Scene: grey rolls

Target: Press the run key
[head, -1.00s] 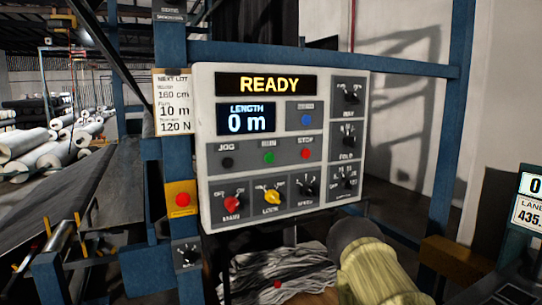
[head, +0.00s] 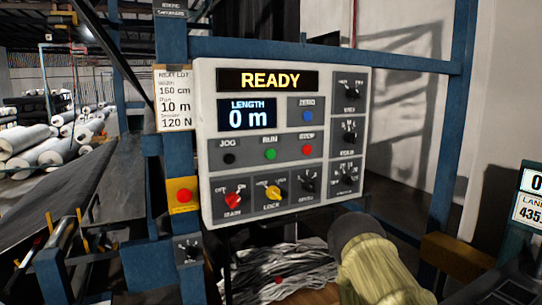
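The white control panel (head: 205,140) faces me on a blue frame. The green run key (head: 270,154) is in its middle row under the label RUN. A black jog key (head: 229,158) is to its left and a red stop key (head: 307,150) to its right. The upper display (head: 270,80) reads READY and the length display (head: 248,117) reads 0 m. Nothing covers the run key. My arm, with a dark rounded end and a khaki link, shows at the lower right, below the panel and apart from it. My gripper's fingers do not show.
A red main knob (head: 233,199), a yellow lock knob (head: 273,193) and several black knobs are on the panel. A red button on a yellow box (head: 183,196) is at its left. A blue post (head: 452,130) stands at the right. White rolls (head: 27,142) lie far left.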

